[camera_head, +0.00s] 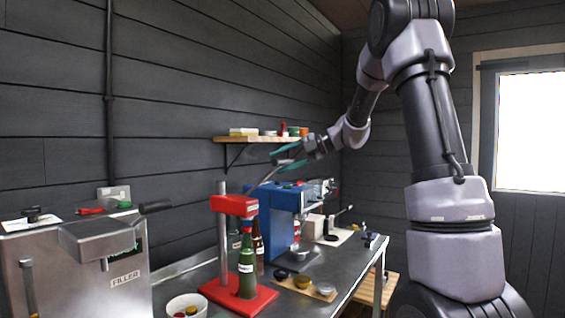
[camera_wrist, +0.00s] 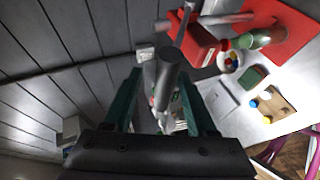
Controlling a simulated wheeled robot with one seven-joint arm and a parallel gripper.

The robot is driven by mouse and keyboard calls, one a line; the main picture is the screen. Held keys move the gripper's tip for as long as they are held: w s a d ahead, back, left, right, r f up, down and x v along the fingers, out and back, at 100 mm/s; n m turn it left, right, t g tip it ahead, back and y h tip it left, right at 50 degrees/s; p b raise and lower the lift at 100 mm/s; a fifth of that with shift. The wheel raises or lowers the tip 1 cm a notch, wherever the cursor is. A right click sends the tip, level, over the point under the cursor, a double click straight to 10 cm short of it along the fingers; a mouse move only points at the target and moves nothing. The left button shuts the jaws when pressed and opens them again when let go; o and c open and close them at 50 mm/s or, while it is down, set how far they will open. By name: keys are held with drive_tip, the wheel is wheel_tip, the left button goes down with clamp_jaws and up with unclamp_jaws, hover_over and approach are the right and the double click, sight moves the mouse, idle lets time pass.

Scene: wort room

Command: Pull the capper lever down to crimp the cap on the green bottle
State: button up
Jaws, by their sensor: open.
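The red capper (camera_head: 234,205) stands on the steel bench, with its post rising from a red base (camera_head: 212,291). The green bottle (camera_head: 247,270) stands upright on that base under the capper head; its top is hard to make out. The grey lever (camera_head: 265,179) slants up and right from the head. My gripper (camera_head: 284,157) is open at the lever's upper end. In the wrist view, a dark grey cylinder, apparently the lever's end (camera_wrist: 172,75), shows between the two teal fingers (camera_wrist: 160,92); contact cannot be told. The green bottle (camera_wrist: 263,38) shows at the upper right.
A steel filler (camera_head: 90,255) with a black handle stands at the left. A blue machine (camera_head: 280,205) is behind the capper. A wall shelf (camera_head: 255,139) with small items is near my gripper. A white bowl (camera_head: 187,305) and a board with caps (camera_head: 305,287) lie at the front.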

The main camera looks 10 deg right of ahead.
drive_tip(key=v, duration=1)
drive_tip(key=shift+d+r, duration=0.2)
drive_tip(key=shift+d, duration=0.1)
drive_tip(key=shift+s, duration=0.15)
drive_tip(key=s+f+m+t+h, duration=0.1)
drive_tip(key=s+f+m+h, duration=0.1)
drive_tip(key=s+m, duration=0.6)
drive_tip(key=s+a+f+m+h, duration=0.1)
drive_tip(key=s+f+m+h, duration=0.2)
drive_tip(key=s+m, duration=0.6)
drive_tip(key=s+f+m+t+h, duration=0.1)
drive_tip(key=s+f+m+h, duration=0.2)
drive_tip(key=s+m, duration=0.6)
drive_tip(key=shift+s+a+m+t+h, duration=0.25)
drive_tip(key=shift+m+h, duration=1.05)
drive_tip(key=shift+m, duration=2.7)
drive_tip(key=shift+w+a, duration=0.1)
drive_tip(key=shift+a, duration=0.05)
